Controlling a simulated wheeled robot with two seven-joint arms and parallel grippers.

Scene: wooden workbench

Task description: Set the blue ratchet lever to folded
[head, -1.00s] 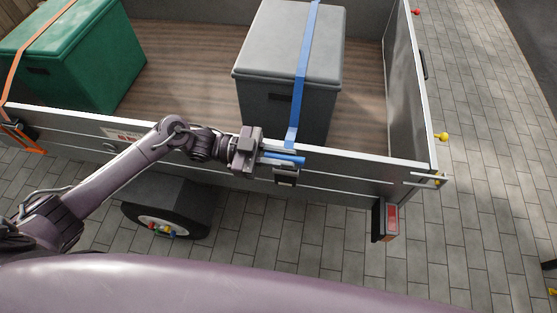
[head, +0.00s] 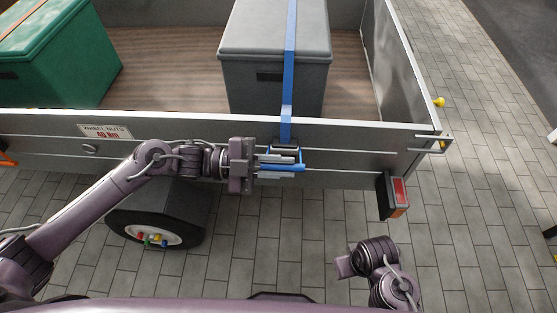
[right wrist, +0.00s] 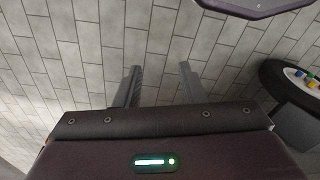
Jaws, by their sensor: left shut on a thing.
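The blue ratchet lever (head: 297,168) is on the outer face of the trailer's side wall, at the lower end of the blue strap (head: 290,70). It points to the right and lies in front of the ratchet body (head: 287,147), partly hidden by my fingers. My left gripper (head: 280,172) comes from the left and is shut on the lever. My right gripper (head: 343,265) is apart from the trailer at the lower right. In the right wrist view its two fingers (right wrist: 160,72) are spread, with only paving between them.
The blue strap runs over a grey box (head: 275,35) on the trailer bed. A green box (head: 60,60) stands left. A wheel (head: 150,230) is below my left arm. A red tail light (head: 398,191) sticks out at the right corner. Open paving lies right.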

